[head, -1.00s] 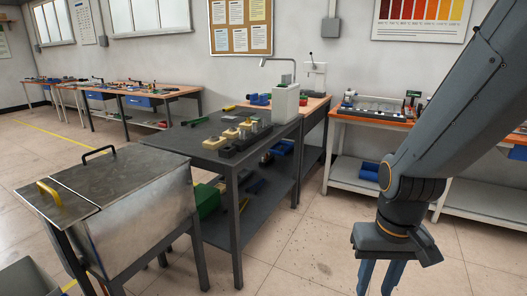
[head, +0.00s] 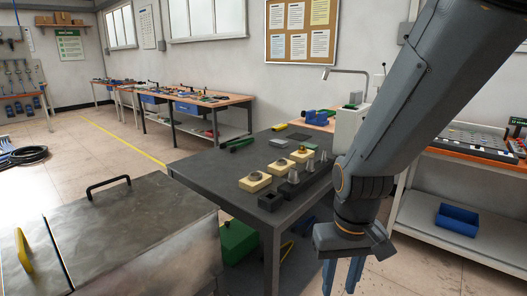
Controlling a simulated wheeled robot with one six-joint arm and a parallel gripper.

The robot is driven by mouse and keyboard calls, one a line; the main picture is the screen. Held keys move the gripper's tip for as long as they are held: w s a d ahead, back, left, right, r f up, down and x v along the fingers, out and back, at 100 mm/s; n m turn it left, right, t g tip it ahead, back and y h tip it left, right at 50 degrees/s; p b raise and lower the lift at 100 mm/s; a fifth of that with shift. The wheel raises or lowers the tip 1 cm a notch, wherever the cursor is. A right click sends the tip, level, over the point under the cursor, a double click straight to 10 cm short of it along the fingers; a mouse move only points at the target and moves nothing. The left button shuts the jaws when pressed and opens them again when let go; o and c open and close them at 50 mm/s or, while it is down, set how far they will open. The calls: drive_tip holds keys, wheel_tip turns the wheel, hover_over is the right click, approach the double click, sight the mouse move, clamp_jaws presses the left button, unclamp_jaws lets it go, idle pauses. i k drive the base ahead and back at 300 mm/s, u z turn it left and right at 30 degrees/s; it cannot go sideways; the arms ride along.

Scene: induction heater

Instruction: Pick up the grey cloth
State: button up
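I cannot make out a grey cloth in the head view. My gripper (head: 342,276) hangs at the lower right with its blue-grey fingers pointing down. The fingers are apart with nothing visible between them, and their tips are cut off by the bottom edge. My gripper is in front of the right end of the dark metal table (head: 215,170), and my arm hides part of that table and the area behind it.
A metal tank with a black-handled lid (head: 130,225) stands at lower left. Open floor (head: 95,150) lies beyond it.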

sight(279, 144)
drive_tip(key=z, duration=0.6)
drive_tip(key=k, duration=0.65)
drive_tip(key=z, duration=1.1)
drive_tip(key=i, duration=2.45)
drive_tip(key=u, duration=1.25)
drive_tip(key=i, duration=0.8)
drive_tip(key=u, duration=0.85)
